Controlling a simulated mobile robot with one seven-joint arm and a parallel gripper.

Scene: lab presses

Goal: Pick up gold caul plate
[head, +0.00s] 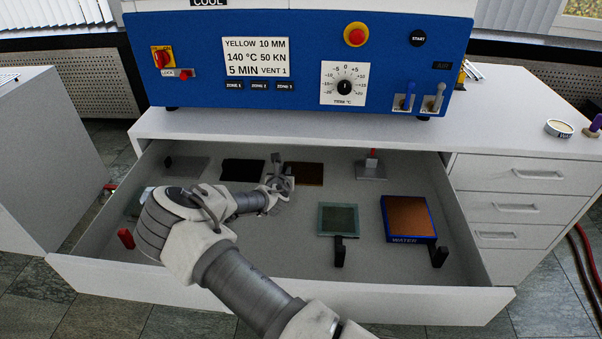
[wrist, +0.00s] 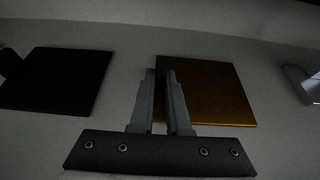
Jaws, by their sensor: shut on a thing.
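The gold caul plate (head: 309,174) lies flat in the open drawer, towards the back and just left of its middle. In the wrist view the gold plate (wrist: 215,92) is a square brown-gold sheet right of the fingers. My gripper (head: 280,183) is at the plate's left edge. In the wrist view my gripper (wrist: 161,78) has its two fingers nearly together, with a narrow dark piece between them at that edge. They are shut on the plate's left side; the fingers hide the exact contact.
A black plate (head: 243,170) lies left of the gold one, with a grey plate (head: 186,166) beyond. A red-topped stand (head: 371,168), a greenish plate (head: 338,219) and a blue-framed copper plate (head: 408,219) are to the right. The blue press (head: 300,60) stands above the drawer.

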